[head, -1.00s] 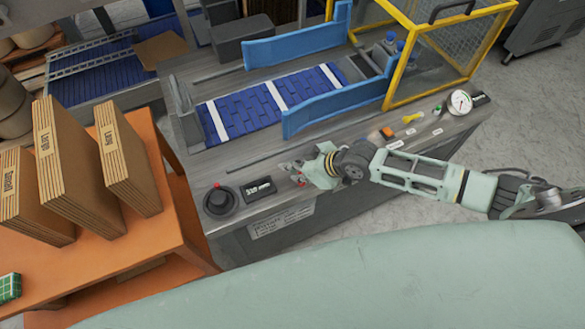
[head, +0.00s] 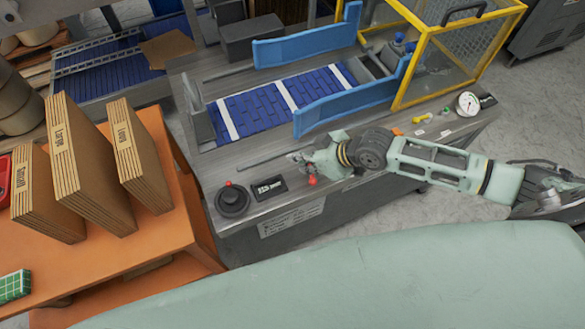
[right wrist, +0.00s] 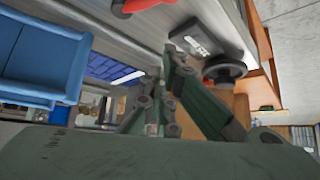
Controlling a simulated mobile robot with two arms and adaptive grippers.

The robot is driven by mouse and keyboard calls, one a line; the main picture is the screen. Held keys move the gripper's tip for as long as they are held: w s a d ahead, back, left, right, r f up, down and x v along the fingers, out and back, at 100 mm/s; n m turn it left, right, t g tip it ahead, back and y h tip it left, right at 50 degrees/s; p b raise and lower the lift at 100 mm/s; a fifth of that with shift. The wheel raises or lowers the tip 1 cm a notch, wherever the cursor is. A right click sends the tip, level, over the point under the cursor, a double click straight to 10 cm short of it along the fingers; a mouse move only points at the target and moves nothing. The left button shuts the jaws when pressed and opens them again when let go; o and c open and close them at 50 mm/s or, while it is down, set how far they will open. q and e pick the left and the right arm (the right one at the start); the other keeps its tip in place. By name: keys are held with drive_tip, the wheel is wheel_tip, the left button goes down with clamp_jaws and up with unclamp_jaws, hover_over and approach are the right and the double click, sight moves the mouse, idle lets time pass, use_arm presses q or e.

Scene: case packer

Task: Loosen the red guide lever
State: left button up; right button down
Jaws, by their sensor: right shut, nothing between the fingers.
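The red guide lever's round tip (head: 312,181) shows at the front edge of the machine's grey deck, just below my right gripper (head: 300,160) in the head view. The rest of the lever is hidden behind the gripper. In the right wrist view a red part (right wrist: 135,6), seemingly the lever, is cut off by the top edge, apart from the fingers. The right gripper (right wrist: 168,75) is shut and empty, low over the deck just behind the lever tip. My left gripper is in neither view.
Blue guide rails (head: 345,107) flank the belt behind. A yellow-framed guard (head: 400,92) stands right. An orange table (head: 60,262) with cartons is left.

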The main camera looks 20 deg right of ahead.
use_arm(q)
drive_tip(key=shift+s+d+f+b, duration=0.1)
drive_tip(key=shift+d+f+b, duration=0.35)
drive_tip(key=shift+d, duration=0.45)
use_arm(e)
drive_tip(key=shift+s+d+r, duration=0.2)
drive_tip(key=shift+d+r, duration=0.65)
drive_tip(key=shift+d, duration=0.15)
drive_tip(key=shift+s+d+r, duration=0.15)
drive_tip(key=shift+d+r, duration=0.7)
drive_tip(key=shift+d, duration=0.15)
